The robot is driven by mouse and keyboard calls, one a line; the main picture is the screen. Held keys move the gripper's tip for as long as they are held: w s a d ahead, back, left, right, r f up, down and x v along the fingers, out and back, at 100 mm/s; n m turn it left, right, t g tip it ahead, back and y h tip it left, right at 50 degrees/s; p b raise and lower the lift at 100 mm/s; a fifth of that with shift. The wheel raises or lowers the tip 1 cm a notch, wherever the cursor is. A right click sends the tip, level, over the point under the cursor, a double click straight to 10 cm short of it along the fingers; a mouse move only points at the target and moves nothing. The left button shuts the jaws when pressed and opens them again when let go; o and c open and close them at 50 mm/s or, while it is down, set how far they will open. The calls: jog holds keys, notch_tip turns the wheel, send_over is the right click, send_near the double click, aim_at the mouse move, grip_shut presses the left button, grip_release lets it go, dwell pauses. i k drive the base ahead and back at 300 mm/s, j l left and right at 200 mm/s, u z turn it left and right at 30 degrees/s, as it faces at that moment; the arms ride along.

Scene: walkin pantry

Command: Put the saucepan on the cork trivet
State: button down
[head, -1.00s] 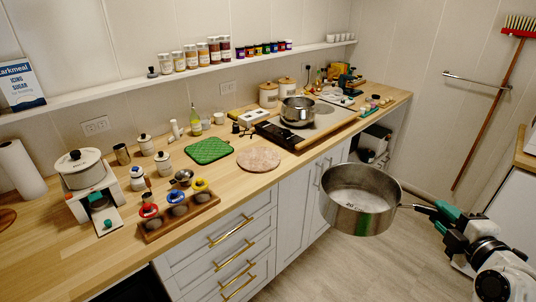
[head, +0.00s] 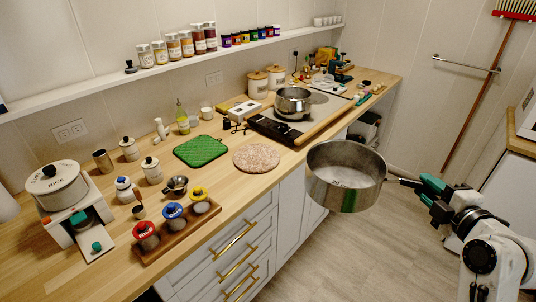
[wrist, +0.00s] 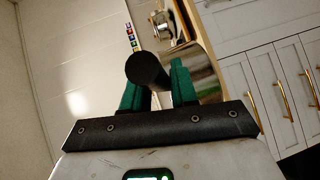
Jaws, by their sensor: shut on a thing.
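The steel saucepan (head: 345,190) hangs in the air in front of the counter edge, upright and open at the top, in the head view. My gripper (head: 428,190) is shut on its dark handle to the right of the pan. In the wrist view the handle's round end (wrist: 146,70) sits between the green fingers of my gripper (wrist: 158,88). The cork trivet (head: 257,157) is a round, speckled tan disc lying flat on the counter, with nothing on it. The pan is to the right of the trivet in the picture and apart from it.
A green mat (head: 201,151) lies left of the trivet. Another steel pot (head: 293,101) stands on the hob (head: 281,127) behind. A wooden holder (head: 177,232) with colour-topped jars sits at the front edge. A rice cooker (head: 57,188) stands at left.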

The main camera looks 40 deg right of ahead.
aim_at(272, 163)
jog(key=i, duration=0.85)
